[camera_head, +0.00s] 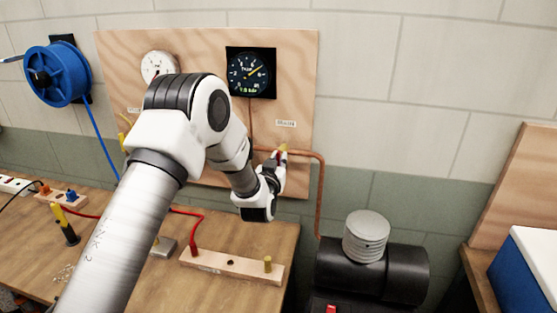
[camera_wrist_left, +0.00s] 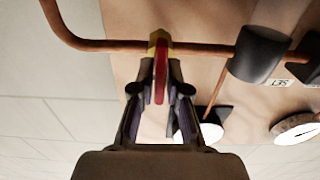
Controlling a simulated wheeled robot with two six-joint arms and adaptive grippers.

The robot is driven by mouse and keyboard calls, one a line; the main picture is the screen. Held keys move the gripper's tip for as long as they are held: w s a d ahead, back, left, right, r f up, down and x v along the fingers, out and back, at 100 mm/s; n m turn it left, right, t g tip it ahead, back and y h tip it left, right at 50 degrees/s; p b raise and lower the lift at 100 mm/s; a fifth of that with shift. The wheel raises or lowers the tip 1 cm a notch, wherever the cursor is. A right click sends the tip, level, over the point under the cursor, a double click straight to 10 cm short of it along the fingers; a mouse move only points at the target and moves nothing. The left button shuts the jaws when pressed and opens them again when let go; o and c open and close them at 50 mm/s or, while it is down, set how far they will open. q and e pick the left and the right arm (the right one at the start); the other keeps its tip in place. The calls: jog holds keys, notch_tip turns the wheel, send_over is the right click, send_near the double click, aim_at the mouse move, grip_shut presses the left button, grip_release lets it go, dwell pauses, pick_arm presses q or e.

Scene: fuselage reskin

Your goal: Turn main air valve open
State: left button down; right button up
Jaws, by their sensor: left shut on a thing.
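The main air valve is on the copper pipe at the lower right of the plywood board, its yellow part (camera_head: 284,148) just showing past my gripper. In the left wrist view its red handle (camera_wrist_left: 160,84) points down from the yellow body (camera_wrist_left: 158,38) on the pipe. My left gripper (camera_head: 279,164) is at the valve, with its fingers (camera_wrist_left: 160,90) closed on both sides of the red handle. My gripper and wrist hide most of the valve in the head view. My right gripper is not in view.
The copper pipe (camera_head: 322,200) runs right, then down toward a black tank (camera_head: 400,270) with a grey ribbed cylinder (camera_head: 366,236). A dark round gauge (camera_head: 250,73) and a white gauge (camera_head: 159,66) are on the board (camera_head: 300,70). The workbench (camera_head: 225,291) carries a wooden strip (camera_head: 240,264).

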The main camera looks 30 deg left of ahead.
pick_arm(q)
jog(key=shift+f+n+b, duration=0.2)
jog(key=shift+n+b, duration=0.4)
jog(key=shift+b, duration=0.4)
jog(key=n+b, duration=0.5)
jog(key=b, duration=0.2)
jog(key=n+b, duration=0.6)
jog(key=b, duration=0.1)
jog(key=n+b, duration=0.5)
jog(key=b, duration=0.2)
jog(key=shift+a+f+n, duration=0.1)
jog(key=shift+a+n, duration=0.25)
jog(key=shift+n, duration=0.05)
jog(key=c, duration=1.2)
grip_release()
jog(key=shift+c, duration=0.2)
jog(key=shift+w+d, duration=0.1)
